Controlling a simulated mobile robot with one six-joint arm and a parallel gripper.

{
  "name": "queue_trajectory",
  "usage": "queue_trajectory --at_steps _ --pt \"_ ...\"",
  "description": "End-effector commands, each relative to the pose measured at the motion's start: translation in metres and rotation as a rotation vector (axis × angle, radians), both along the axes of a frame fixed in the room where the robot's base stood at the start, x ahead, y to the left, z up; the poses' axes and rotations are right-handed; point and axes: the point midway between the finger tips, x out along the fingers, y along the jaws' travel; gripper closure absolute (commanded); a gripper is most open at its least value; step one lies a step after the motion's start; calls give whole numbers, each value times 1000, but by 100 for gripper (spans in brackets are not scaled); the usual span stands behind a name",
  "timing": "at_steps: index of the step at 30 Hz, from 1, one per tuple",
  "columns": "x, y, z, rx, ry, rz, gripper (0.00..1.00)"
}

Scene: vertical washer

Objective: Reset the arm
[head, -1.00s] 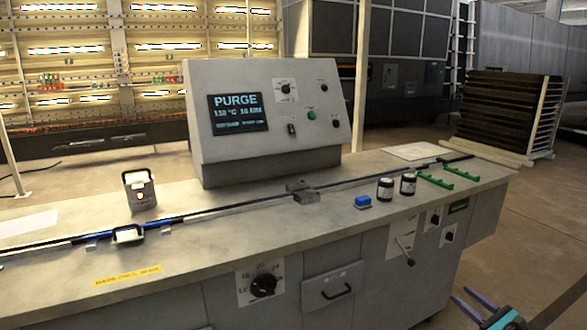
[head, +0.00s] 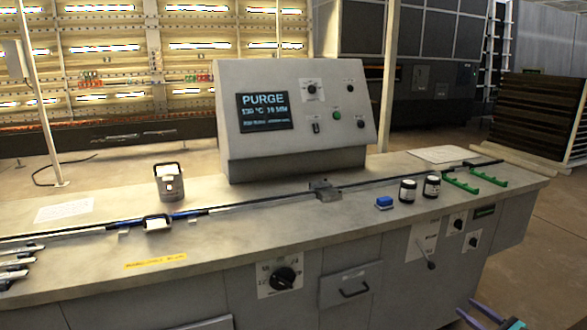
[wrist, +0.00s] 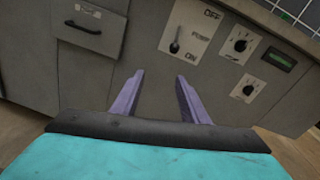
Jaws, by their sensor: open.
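My gripper (head: 492,318) shows at the bottom right edge of the head view, low in front of the bench. In the wrist view my gripper (wrist: 158,95) has its two purple fingers spread apart with nothing between them. The fingers look apart from the cabinet.
Open floor (head: 545,270) lies to the right.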

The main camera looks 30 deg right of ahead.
Motion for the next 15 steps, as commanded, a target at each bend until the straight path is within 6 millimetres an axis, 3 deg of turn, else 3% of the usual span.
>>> queue_trajectory --at_steps 8,15 --pt "69 49 -33 -30 96 126 60" --pt "140 119 -73 -84 212 294 60"
